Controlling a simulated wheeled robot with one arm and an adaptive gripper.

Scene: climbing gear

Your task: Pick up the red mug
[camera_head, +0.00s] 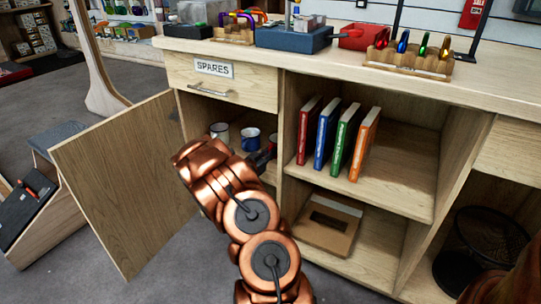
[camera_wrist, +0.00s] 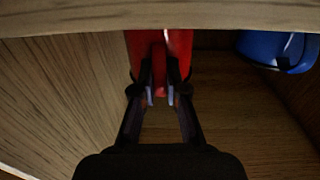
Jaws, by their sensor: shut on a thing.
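The red mug (camera_wrist: 178,48) is at the top centre of the wrist view, inside the open cupboard compartment. Its upper part is cut off by a wooden edge across the top of the picture. My gripper (camera_wrist: 160,92) is shut on a narrow red part of the mug, which looks like its handle, with one finger on each side. In the head view my copper arm reaches into the compartment under the SPARES drawer. There the arm hides most of the gripper and mug.
A blue mug (camera_head: 251,139) and a white mug (camera_head: 219,131) stand in the same compartment. The cupboard door (camera_head: 125,185) is open to the left. A wooden divider stands at the compartment's right, with several upright books (camera_head: 340,140) beyond it. The drawer (camera_head: 222,82) is above.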

